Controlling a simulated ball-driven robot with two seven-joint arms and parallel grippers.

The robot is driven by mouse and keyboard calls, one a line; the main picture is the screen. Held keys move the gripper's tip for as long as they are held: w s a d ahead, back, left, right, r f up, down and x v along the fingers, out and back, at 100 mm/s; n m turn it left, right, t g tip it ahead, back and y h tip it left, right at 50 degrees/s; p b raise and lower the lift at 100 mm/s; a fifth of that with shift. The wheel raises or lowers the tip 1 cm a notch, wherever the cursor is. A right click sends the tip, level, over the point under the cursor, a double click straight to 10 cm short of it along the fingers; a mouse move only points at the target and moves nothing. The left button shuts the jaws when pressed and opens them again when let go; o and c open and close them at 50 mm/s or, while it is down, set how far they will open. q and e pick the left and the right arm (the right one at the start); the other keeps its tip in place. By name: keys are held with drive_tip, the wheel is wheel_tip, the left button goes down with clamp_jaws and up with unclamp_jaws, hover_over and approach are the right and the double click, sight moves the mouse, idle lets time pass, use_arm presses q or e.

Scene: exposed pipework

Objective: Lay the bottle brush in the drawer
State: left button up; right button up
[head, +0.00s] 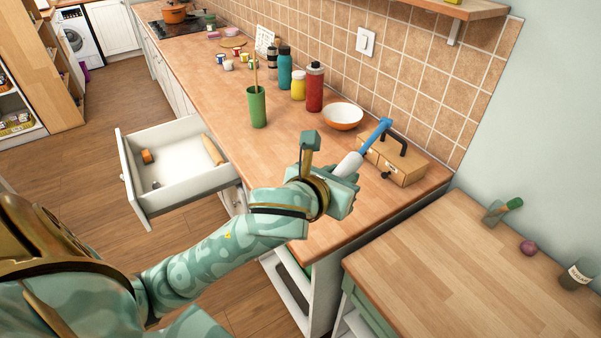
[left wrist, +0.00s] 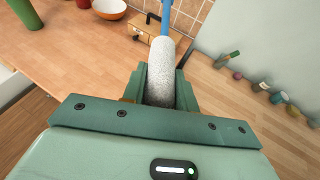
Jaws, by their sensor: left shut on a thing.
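The bottle brush (head: 374,138) has a blue handle and a whitish bristle head. My left gripper (head: 345,172) is shut on the brush's white head and holds it tilted above the counter's near end, blue handle up and to the right. In the left wrist view the brush (left wrist: 161,72) stands between the fingers (left wrist: 160,90). The drawer (head: 180,165) is pulled out from the counter at the left, holding a rolling pin (head: 212,150) and a small orange-brown item (head: 147,156). My right gripper is not in view.
A wooden box with a dark handle (head: 395,160), a white-orange bowl (head: 342,116), a green cup (head: 257,106) and several bottles (head: 315,87) stand on the counter (head: 290,150). A lower wooden surface (head: 460,260) lies at the right. The drawer's middle has free room.

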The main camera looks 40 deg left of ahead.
use_arm(q)
drive_tip(key=w+a+r+n+g+y+p, duration=0.1)
drive_tip(key=w+a+n+y+p, duration=0.25)
drive_tip(key=a+p, duration=0.2)
drive_tip(key=w+a+r+n+g+y+p, duration=0.1)
drive_tip(key=w+a+n+g+y+p, duration=0.2)
drive_tip(key=a, duration=0.4)
drive_tip(key=s+a+f+n+g+y+p, duration=0.2)
drive_tip(key=s+a+f+n+y, duration=0.1)
drive_tip(key=f, duration=0.4)
drive_tip(key=s+a+f+n+g+y+p, duration=0.3)
drive_tip(key=a+f+n, duration=0.1)
drive_tip(key=a+f, duration=0.2)
drive_tip(key=shift+s+f, duration=0.2)
drive_tip(key=shift+f, duration=0.15)
drive_tip(key=shift+n, duration=0.25)
